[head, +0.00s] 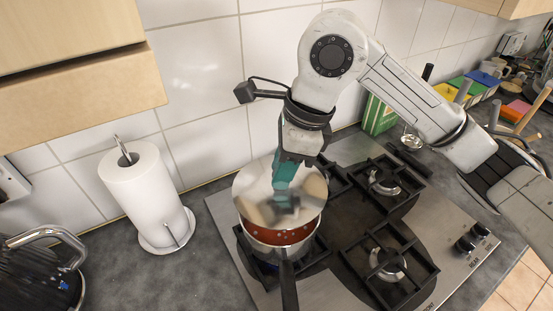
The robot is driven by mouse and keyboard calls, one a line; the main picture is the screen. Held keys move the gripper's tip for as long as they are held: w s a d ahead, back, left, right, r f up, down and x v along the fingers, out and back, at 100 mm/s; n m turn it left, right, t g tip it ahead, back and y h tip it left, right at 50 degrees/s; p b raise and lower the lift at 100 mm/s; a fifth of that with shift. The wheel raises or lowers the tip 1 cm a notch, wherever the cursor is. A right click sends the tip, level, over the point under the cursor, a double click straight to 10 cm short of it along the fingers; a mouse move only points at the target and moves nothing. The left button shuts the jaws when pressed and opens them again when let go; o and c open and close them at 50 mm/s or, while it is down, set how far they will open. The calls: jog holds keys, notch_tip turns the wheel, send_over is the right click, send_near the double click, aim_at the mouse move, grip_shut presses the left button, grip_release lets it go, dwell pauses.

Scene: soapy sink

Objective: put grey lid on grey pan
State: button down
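The grey pan (270,251) stands on the left part of the hob, with a dark handle (288,288) pointing to the front. A red-brown band with pale spots shows above its silver side. A round, pale grey shape (246,185) lies over the pan's top. My gripper (284,206) points down into the middle of this round shape, with teal parts above dark tips. Whether the tips hold a knob is too small to tell.
A paper towel roll (142,190) on a holder stands to the left. Burners with black grates (389,264) lie to the right.

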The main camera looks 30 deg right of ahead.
jog(key=shift+f+b, duration=0.5)
jog(key=shift+f, duration=1.3)
jog(key=shift+f+b, duration=0.85)
jog(key=shift+b, duration=0.25)
jog(key=shift+f+b, duration=0.45)
jog(key=shift+b, duration=1.3)
jog(key=shift+c, duration=1.6)
grip_release()
jog(key=shift+r+p, duration=1.3)
jog(key=shift+r, duration=2.2)
